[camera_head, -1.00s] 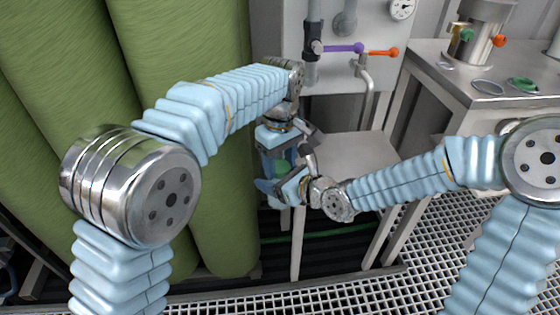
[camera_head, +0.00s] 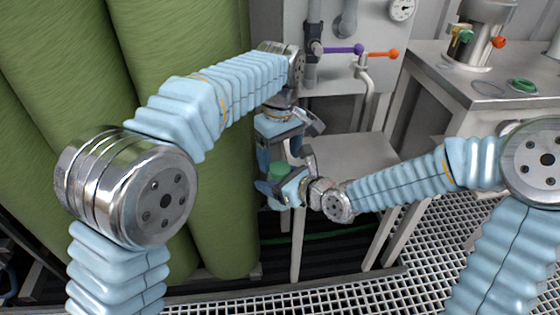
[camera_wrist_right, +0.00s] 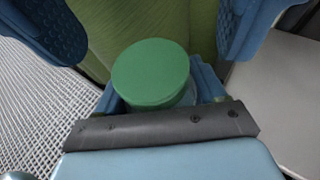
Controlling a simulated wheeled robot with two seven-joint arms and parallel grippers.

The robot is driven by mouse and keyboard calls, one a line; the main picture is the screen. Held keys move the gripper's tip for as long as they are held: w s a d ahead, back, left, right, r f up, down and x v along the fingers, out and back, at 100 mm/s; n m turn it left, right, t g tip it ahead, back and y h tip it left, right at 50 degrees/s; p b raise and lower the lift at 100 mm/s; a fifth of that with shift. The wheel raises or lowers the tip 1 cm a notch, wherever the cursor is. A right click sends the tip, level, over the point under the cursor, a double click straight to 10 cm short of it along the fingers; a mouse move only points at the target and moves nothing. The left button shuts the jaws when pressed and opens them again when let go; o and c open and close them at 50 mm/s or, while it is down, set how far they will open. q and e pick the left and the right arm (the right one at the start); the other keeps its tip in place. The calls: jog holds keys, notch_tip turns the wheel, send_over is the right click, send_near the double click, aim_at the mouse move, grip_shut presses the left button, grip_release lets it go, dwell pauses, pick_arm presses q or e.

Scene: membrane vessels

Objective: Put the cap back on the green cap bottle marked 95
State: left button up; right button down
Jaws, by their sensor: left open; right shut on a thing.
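A bottle with a green cap (camera_head: 279,171) is held by my right gripper (camera_head: 274,189), near the middle of the head view. In the right wrist view the round green cap (camera_wrist_right: 152,73) sits on top of the bottle (camera_wrist_right: 190,97), between my right gripper's blue fingers. Most of the bottle's body is hidden, and no number can be read. Whether the cap is fully seated cannot be told. My left gripper (camera_head: 284,152) is open and empty just above the cap. Its dark blue fingers stand apart on either side of it in the right wrist view.
A grey side table (camera_head: 352,150) stands just behind and right of the grippers. A steel bench (camera_head: 470,88) at the right holds a green ring (camera_head: 522,85) and a metal vessel (camera_head: 482,30). Tall green cylinders (camera_head: 180,60) stand close at the left. A valve panel is behind.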

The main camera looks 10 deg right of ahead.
pick_arm(q)
jog(key=shift+r, duration=0.85)
jog(key=o, duration=0.4)
jog(key=shift+r, duration=0.1)
notch_tip(320, 180, up, 12)
jog(key=shift+f, duration=0.15)
dwell(0.3)
